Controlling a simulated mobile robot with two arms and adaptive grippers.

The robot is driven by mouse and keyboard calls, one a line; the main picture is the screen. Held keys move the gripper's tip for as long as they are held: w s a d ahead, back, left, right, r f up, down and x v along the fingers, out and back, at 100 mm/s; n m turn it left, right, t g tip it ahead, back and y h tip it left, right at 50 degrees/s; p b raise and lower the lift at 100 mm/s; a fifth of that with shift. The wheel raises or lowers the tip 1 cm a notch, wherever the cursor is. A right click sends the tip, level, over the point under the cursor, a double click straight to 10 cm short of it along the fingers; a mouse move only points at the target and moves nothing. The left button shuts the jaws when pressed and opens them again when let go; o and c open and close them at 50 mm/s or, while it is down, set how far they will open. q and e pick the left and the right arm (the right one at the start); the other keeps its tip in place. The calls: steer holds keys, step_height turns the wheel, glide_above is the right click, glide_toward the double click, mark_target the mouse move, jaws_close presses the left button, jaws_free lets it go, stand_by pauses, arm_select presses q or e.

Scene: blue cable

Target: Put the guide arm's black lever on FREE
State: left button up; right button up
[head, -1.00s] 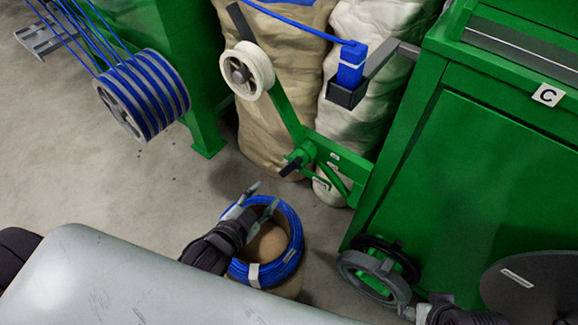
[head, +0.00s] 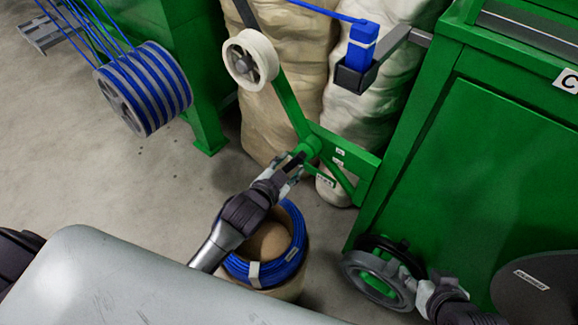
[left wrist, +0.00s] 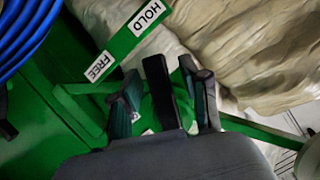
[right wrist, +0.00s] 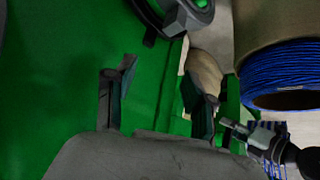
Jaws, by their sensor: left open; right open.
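The green guide arm (head: 290,105) carries a white pulley (head: 250,60) and pivots at a green hub (head: 309,148). The black lever (head: 294,163) at the hub is partly hidden by my left gripper (head: 283,174). In the left wrist view the lever (left wrist: 160,88) stands between the open fingers of my left gripper (left wrist: 164,100); I cannot tell whether they touch it. A HOLD label (left wrist: 147,18) and a FREE label (left wrist: 100,66) sit on the green bracket beyond. My right gripper (right wrist: 162,95) is open and empty, low by the green cabinet.
A blue cable coil (head: 270,268) sits on a drum below my left arm. A grey ring-shaped handwheel (head: 378,275) is beside my right gripper. Pale sacks (head: 372,100) stand behind the guide arm. The floor at left (head: 110,190) is clear.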

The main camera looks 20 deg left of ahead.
arm_select(q)
steer(key=shift+c, duration=0.3)
jaws_close()
